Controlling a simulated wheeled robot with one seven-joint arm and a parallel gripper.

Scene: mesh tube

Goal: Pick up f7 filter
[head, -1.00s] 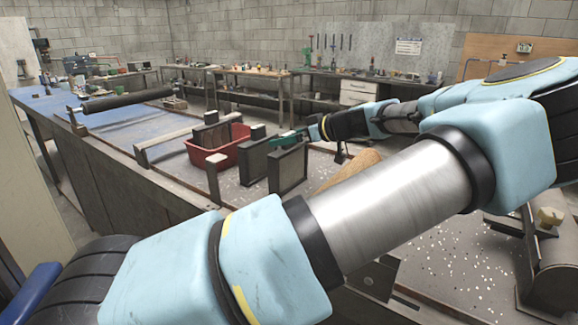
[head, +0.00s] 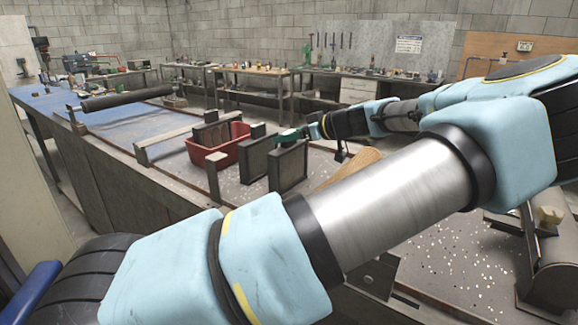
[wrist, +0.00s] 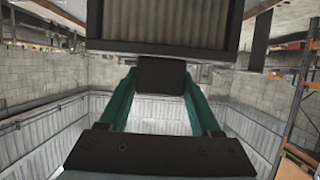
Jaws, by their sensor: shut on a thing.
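A dark-framed filter with a pleated face (head: 288,168) hangs upright from my gripper (head: 291,136) above the bench; I cannot read a label to confirm it as f7. In the wrist view the pleated filter (wrist: 168,24) fills the top, its dark frame edge across the fingertips. The lower edge of the held filter seems just clear of the bench, but the gap is hard to judge.
A red bin (head: 226,152) with filters in it stands behind and left. A metal post (head: 213,175) and a low rail (head: 170,141) are left of the filters. A tan roll (head: 347,168) lies right of the held filter, partly behind my arm.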

